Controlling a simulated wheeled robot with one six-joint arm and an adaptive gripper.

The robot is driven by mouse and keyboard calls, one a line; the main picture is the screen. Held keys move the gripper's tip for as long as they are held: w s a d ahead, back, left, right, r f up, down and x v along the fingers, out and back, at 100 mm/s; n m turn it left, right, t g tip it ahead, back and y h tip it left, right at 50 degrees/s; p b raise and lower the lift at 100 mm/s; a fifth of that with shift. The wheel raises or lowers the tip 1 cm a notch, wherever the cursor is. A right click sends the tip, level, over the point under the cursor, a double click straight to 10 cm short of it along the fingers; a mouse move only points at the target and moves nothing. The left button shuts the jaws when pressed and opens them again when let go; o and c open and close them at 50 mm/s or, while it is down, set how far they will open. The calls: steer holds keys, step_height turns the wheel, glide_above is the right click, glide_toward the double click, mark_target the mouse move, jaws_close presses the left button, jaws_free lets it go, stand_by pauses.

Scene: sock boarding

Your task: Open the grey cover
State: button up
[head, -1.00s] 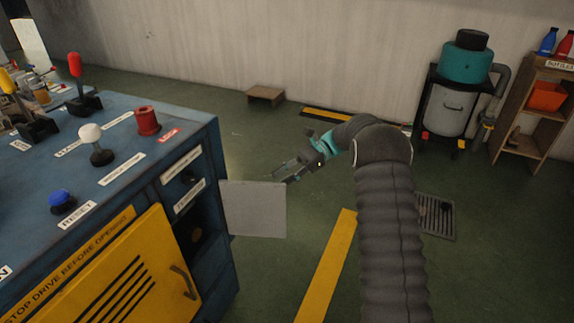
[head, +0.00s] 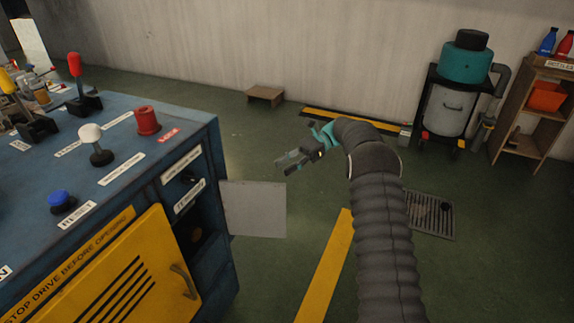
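The grey cover (head: 254,210) is a flat square panel.
The blue cabinet (head: 140,170) carries levers, buttons and a yellow door (head: 120,270). A low wooden stool (head: 265,95) stands by the wall. A teal-topped vacuum (head: 455,95) and a wooden shelf (head: 530,115) are at the right. The green floor around the arm is mostly clear.

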steer(key=c, duration=0.3)
steer(key=shift+n+h, duration=0.6)
steer(key=shift+n, duration=0.3)
steer(key=a+r, duration=0.1)
steer(key=s+a+r+b, duration=0.1)
steer(key=a+r, duration=0.3)
steer(key=shift+s+a+r+b, duration=0.1)
steer(key=shift+s+b, duration=0.2)
jaws_close()
steer(key=s+a+r+n+t+h+b, duration=0.1)
steer(key=s+a+r+n+h+b, duration=0.1)
steer(key=s+a+r+n+h, duration=0.25)
steer(key=d+r+n+t+h, duration=0.4)
steer(key=d+h, duration=0.3)
steer(key=d, duration=0.3)
steer(key=s+a+f+b, duration=0.1)
steer(key=s+f+b, duration=0.3)
steer(key=f, duration=0.5)
steer(key=shift+s+a+f, duration=0.15)
steer(key=shift+s+f, duration=0.05)
steer(key=shift+s, duration=0.65)
